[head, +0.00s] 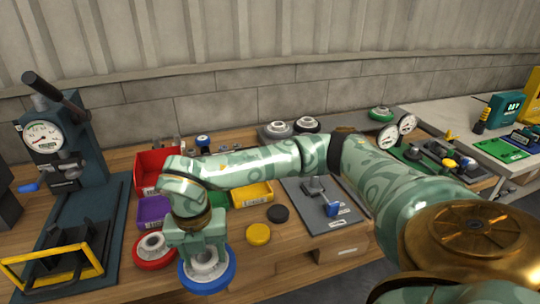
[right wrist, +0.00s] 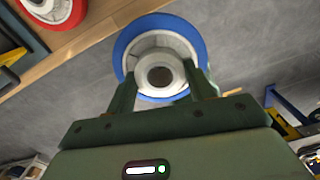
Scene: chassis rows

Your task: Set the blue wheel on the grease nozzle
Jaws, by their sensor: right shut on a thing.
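The blue wheel (head: 207,282) has a blue tyre and a pale hub. My right gripper (head: 203,252) is shut on its hub and holds it at the bench's front edge, left of the middle of the head view. In the right wrist view the blue wheel (right wrist: 126,45) sits between the two fingers, with grey floor behind it. A grey plate (head: 345,220) on the bench bears an upright grey post (head: 316,185) and a blue part (head: 332,209). I cannot tell for sure which part is the grease nozzle. My left gripper is not in view.
A red wheel (head: 150,262) lies just left of the held wheel. A yellow disc (head: 258,234) and a black disc (head: 278,213) lie between it and the grey plate. Red (head: 146,165), purple (head: 150,210) and yellow (head: 252,195) bins stand behind. A gauge press (head: 65,150) stands left.

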